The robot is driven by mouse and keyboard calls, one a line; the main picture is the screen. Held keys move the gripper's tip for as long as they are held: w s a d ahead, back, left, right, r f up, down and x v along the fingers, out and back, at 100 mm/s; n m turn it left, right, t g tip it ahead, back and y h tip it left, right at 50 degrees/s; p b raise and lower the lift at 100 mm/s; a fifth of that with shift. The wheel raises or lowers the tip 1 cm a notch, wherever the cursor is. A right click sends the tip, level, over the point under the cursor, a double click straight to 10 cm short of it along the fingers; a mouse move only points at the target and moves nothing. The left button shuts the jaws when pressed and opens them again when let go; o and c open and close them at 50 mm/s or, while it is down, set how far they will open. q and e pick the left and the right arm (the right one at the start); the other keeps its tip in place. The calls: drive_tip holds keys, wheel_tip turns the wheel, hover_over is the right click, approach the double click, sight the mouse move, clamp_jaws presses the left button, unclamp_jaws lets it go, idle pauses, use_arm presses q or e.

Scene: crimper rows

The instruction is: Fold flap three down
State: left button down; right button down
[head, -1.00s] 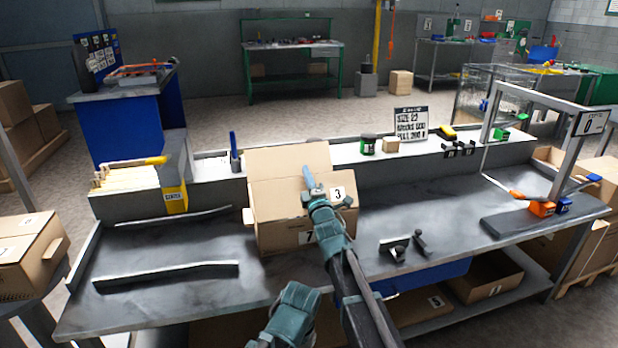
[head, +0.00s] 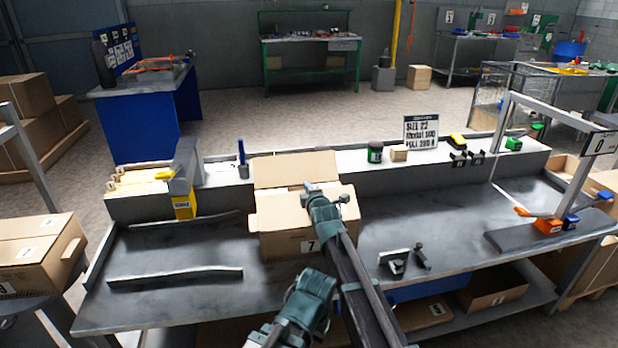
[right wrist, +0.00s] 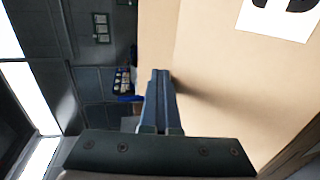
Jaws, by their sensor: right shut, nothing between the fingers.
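An open cardboard box (head: 285,240) stands on the grey bench, with a label "7" low on its front. Its back flap (head: 290,170) stands up behind the opening. A cardboard panel (head: 280,206) lies in front of that flap; the "3" label seen on it earlier is now hidden by my right gripper. My right gripper (head: 308,188) is shut and empty at the box's upper right. In the right wrist view its closed fingers (right wrist: 160,95) are beside a large cardboard surface (right wrist: 225,90) with a partly cut-off label. I cannot tell whether they touch.
A black bar (head: 175,276) lies left of the box, and small black clamps (head: 405,260) lie to its right. Behind are a blue marker (head: 241,155), a green jar (head: 375,152) and a sign (head: 421,131). The bench between clamps and right-hand frame is mostly clear.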

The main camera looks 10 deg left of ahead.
drive_tip(key=f+g+p, duration=0.1)
drive_tip(key=g+p, duration=0.1)
drive_tip(key=w+f+g+h+p, duration=0.1)
drive_tip(key=g+p, duration=0.1)
drive_tip(key=w+f+g+h+p, duration=0.1)
drive_tip(key=g+p, duration=0.1)
drive_tip(key=shift+w+a+f, duration=0.15)
drive_tip(key=shift+a+f, duration=0.1)
drive_tip(key=shift+a, duration=0.05)
drive_tip(key=shift+w+f+b, duration=0.1)
drive_tip(key=shift+f+b, duration=0.4)
drive_tip(key=shift+f, duration=0.25)
drive_tip(key=shift+r+p, duration=0.8)
drive_tip(key=shift+r, duration=0.05)
